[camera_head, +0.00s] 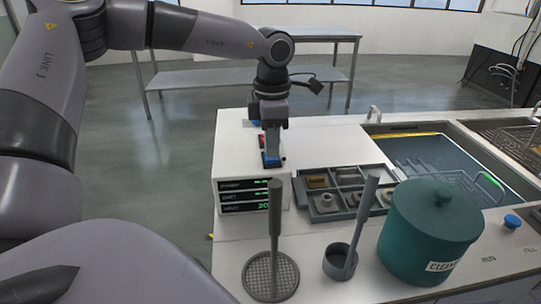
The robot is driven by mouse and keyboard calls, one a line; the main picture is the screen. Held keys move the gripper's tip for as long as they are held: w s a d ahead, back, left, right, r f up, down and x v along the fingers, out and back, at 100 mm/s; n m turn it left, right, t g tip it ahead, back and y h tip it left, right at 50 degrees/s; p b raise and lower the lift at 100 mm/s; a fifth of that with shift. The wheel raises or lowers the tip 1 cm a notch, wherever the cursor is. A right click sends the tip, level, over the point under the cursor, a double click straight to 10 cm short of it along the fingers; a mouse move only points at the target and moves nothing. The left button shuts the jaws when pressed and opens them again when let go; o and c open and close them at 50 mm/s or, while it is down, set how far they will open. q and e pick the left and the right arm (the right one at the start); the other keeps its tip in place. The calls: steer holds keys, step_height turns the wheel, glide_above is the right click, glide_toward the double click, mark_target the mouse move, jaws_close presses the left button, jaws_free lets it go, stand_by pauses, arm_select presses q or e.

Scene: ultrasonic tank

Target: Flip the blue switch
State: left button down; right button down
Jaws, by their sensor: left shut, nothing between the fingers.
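A white control box (228,170) with lit green readouts on its front stands at the left end of the counter. My left gripper (271,151) points straight down over the box top. My right gripper is out of view.
A divided tray (321,218) of small parts lies right of the box. A water-filled tank (452,165) and a blue knob (513,221) are at right.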

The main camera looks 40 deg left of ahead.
mark_target(271, 159)
arm_select(q)
steer(key=shift+f+b, duration=0.55)
steer(key=shift+f, duration=0.05)
steer(key=shift+r, duration=0.2)
steer(key=shift+r+p, duration=2.15)
steer(key=shift+r, duration=1.25)
steer(key=shift+s+f, duration=0.1)
